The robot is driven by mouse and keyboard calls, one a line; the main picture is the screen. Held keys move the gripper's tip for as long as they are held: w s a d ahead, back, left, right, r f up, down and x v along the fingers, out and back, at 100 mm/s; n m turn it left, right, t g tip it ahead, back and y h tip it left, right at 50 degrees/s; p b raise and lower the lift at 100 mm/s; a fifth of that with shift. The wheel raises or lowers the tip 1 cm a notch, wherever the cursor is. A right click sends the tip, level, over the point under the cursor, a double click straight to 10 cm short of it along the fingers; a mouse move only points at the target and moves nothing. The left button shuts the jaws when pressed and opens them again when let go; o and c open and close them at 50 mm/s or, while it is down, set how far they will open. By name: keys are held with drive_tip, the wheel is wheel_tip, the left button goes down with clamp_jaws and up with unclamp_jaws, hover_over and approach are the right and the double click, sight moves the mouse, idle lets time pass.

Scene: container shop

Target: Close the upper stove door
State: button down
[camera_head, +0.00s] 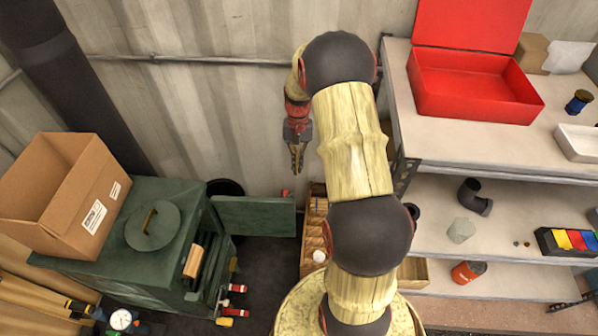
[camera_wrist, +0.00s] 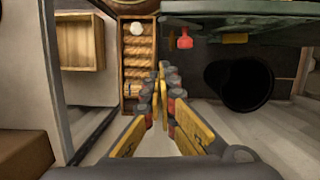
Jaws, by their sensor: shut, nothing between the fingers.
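The green stove (camera_head: 170,215) stands at the left in the head view. Its upper door (camera_head: 253,216) is swung wide open and sticks out to the right of the stove. In the wrist view the door's green panel (camera_wrist: 245,26) runs along the top right. A red handle (camera_wrist: 185,40) shows at the panel's near edge. My gripper (camera_head: 297,170) is above and near the door's free right end, on the wall side, apart from it. In the wrist view my gripper (camera_wrist: 162,72) has its fingertips together and holds nothing.
A cardboard box (camera_head: 65,195) and a round lid (camera_head: 152,226) sit on the stove. A wooden crate (camera_head: 314,225) stands just right of the door. A shelf unit (camera_head: 470,150) with a red toolbox (camera_head: 470,88) fills the right. The corrugated wall is behind my gripper.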

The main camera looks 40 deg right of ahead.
drive_tip(key=s+a+f+b, duration=0.4)
drive_tip(key=f, duration=0.3)
drive_tip(key=shift+s+f, duration=0.15)
drive_tip(key=shift+f, duration=0.25)
drive_tip(key=shift+s+a, duration=0.1)
drive_tip(key=shift+a, duration=0.1)
